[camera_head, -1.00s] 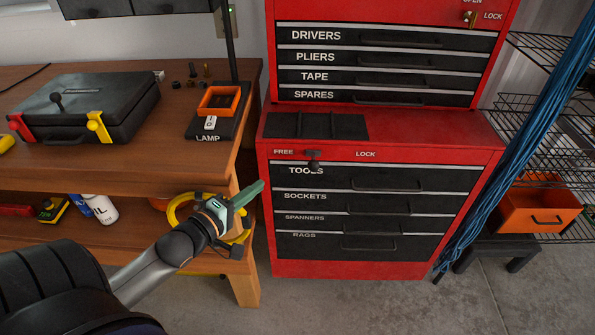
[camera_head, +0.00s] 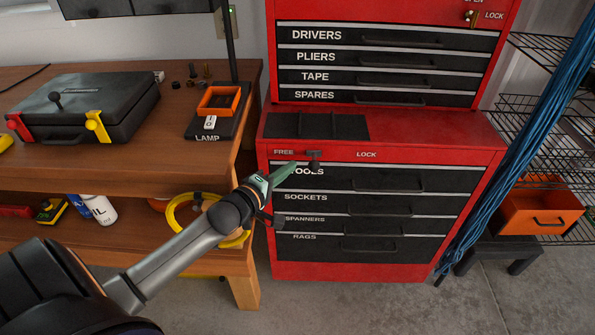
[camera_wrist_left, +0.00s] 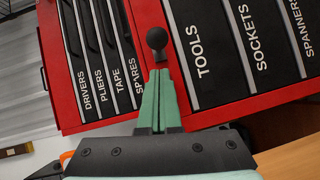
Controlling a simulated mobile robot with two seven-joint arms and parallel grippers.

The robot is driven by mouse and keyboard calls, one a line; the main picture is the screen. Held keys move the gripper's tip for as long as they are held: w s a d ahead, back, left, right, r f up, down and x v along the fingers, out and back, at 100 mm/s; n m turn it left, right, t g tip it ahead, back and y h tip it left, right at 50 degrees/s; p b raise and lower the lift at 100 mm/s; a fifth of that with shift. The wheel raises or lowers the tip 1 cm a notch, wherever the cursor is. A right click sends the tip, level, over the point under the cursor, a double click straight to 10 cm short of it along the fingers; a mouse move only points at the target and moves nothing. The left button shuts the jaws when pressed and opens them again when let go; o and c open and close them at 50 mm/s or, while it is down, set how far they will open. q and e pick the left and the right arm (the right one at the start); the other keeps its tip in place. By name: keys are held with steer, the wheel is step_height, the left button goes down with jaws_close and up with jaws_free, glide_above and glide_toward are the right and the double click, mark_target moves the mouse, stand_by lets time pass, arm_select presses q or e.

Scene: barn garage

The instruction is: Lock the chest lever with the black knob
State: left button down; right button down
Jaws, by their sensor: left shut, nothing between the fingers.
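The chest lever with the black knob (camera_head: 314,157) is on the red strip of the lower tool chest (camera_head: 420,155), between the words FREE and LOCK and nearer FREE. In the left wrist view the round knob (camera_wrist_left: 157,39) stands just beyond the fingertips. My left gripper (camera_head: 292,167) is shut and empty, with its green fingers pointing at the lever from the lower left. In the left wrist view the shut fingers (camera_wrist_left: 160,76) end close to the lever's stem; I cannot tell whether they touch. My right gripper is not in view.
The wooden workbench (camera_head: 150,175) stands left, with a black case (camera_head: 85,105) and an orange tray (camera_head: 218,101) on top. Drawers with handles lie below the lever. Blue cables (camera_head: 520,150) and wire shelves are at right. Floor in front is clear.

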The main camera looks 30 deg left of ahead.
mark_target(314, 161)
arm_select(q)
steer(key=shift+w+d+f, duration=0.25)
steer(key=shift+w+d, duration=0.55)
steer(key=shift+d, duration=0.2)
steer(key=w+d+p, duration=0.1)
steer(key=w+d, duration=0.2)
steer(key=d, duration=0.2)
steer(key=shift+w+d, duration=0.2)
steer(key=shift+d, duration=0.1)
steer(key=shift+r, duration=0.1)
